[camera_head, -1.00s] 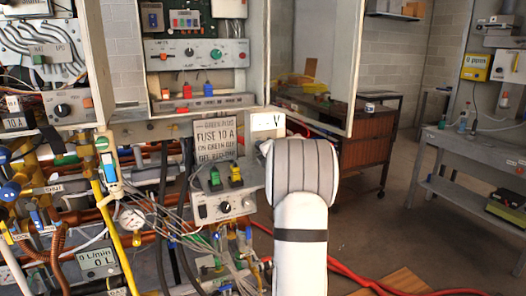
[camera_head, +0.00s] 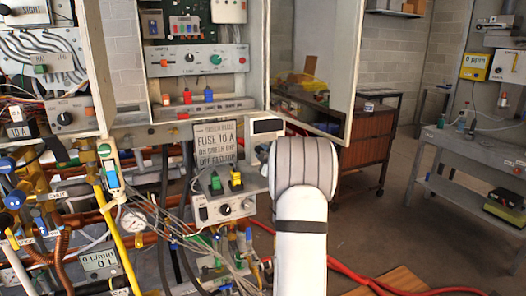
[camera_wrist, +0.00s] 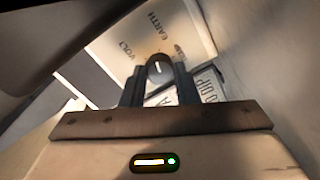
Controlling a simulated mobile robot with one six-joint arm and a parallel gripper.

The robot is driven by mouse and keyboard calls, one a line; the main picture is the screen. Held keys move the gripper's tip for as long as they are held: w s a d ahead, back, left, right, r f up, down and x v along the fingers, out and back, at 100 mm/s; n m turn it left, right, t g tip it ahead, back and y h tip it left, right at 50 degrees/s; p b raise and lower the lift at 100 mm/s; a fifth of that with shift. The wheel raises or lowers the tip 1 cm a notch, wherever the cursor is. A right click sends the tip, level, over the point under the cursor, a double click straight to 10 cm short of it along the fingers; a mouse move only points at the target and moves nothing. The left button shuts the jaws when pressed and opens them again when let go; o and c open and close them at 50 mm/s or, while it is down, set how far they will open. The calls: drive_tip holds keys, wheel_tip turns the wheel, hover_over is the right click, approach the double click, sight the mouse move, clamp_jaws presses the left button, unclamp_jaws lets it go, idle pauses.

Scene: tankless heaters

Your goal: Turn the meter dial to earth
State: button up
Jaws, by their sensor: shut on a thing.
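The meter is a pale box whose top (camera_head: 267,126) shows beside my arm in the camera_head view, with a dark display. In the wrist view its pale face (camera_wrist: 145,42) carries the words EARTH and VOLT and a third, partly hidden label. A round dark dial (camera_wrist: 158,67) with a short white mark sits below EARTH. The mark lies nearly upright in the picture, roughly toward EARTH. My gripper (camera_wrist: 158,80) is shut on the dial, one finger on each side. My arm hides the gripper in the camera_head view.
An open cabinet door (camera_head: 325,70) rises behind the meter.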

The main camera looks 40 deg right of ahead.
drive_tip(key=shift+m, duration=0.5)
drive_tip(key=o, duration=1)
drive_tip(key=shift+c, duration=0.2)
drive_tip(key=shift+s, duration=0.1)
drive_tip(key=v, duration=0.7)
drive_tip(key=shift+s+b, duration=0.35)
